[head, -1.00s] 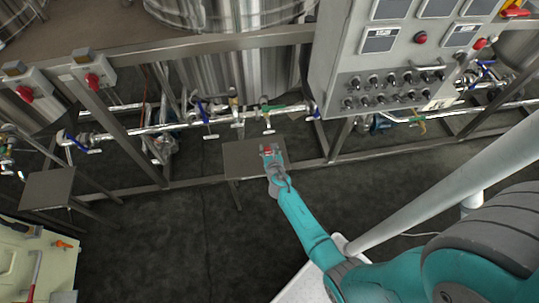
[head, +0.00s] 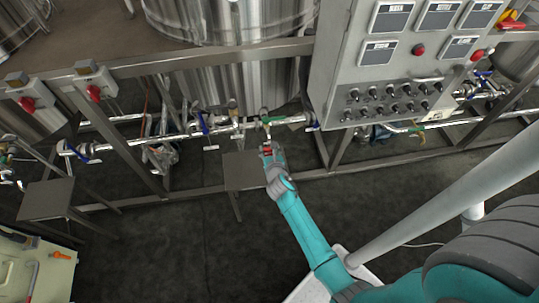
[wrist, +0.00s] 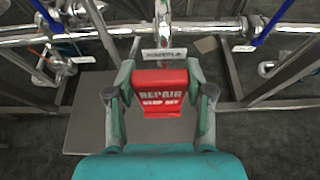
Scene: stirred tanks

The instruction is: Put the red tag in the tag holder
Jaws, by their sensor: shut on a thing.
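In the head view the tag (head: 265,150) is a small red patch at the gripper's tip, just in front of the pipe. Just beyond the tag in the wrist view is a small pale plate with dark lettering (wrist: 163,55), below a vertical pipe fitting. I cannot tell whether this plate belongs to the tag holder. The tag's upper edge looks close to the plate; whether they touch is unclear.
A small grey stand (head: 243,172) lies below and left of my gripper. A horizontal pipe (head: 160,127) with blue-handled and green-handled valves runs behind it. A grey control panel (head: 385,75) is at upper right. Dark floor (head: 190,245) is open in front.

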